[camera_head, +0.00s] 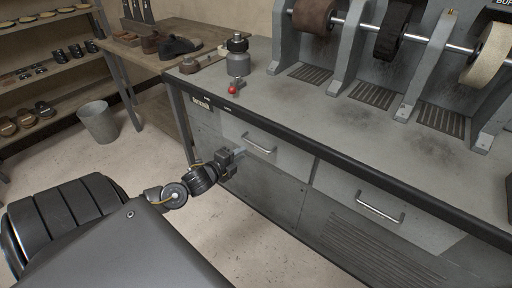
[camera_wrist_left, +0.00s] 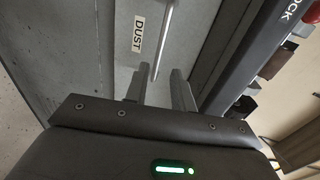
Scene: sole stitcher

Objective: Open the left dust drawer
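The left dust drawer (camera_head: 284,159) is a grey panel with a bar handle (camera_head: 259,144), set in the machine's front below the dark counter edge. It looks shut. My left gripper (camera_head: 238,153) is just left of the handle. In the left wrist view the two fingers (camera_wrist_left: 158,75) are apart with nothing clamped. The near end of the handle (camera_wrist_left: 162,42) shows between the fingertips; whether they reach around it in depth I cannot tell. A "DUST" label (camera_wrist_left: 139,34) is beside the handle. My right gripper is not in view.
A second drawer's handle (camera_head: 380,207) is to the right. A bin (camera_head: 98,122) stands on the floor at left. Floor before the drawers is clear.

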